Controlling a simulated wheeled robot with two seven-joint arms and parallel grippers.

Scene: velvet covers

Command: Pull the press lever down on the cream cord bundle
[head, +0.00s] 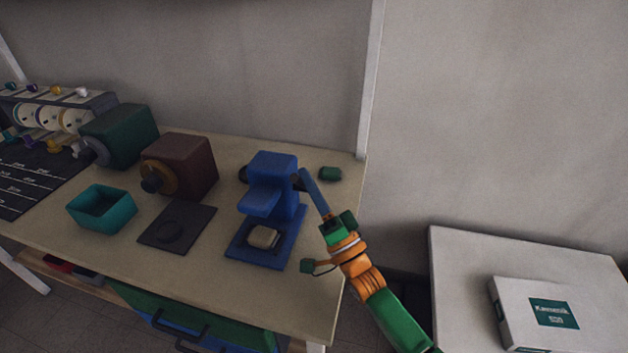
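The blue press (272,178) stands on the table with its head above a flat blue base. The cream cord bundle (263,238) lies on that base, below and slightly apart from the press head. The press lever (314,190) is a blue bar on the press's right side, slanting down toward the right front. My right gripper (337,226) is at the lever's lower end, with green finger parts overlapping it. Whether the fingers are closed on the lever is too small to tell. My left gripper is out of view.
A dark flat plate (190,238), teal bin (82,217), maroon machine (195,158) and green machine (125,132) stand left of the press. A small green object (330,173) lies behind the lever. A side table (455,262) at right holds a white box (510,322).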

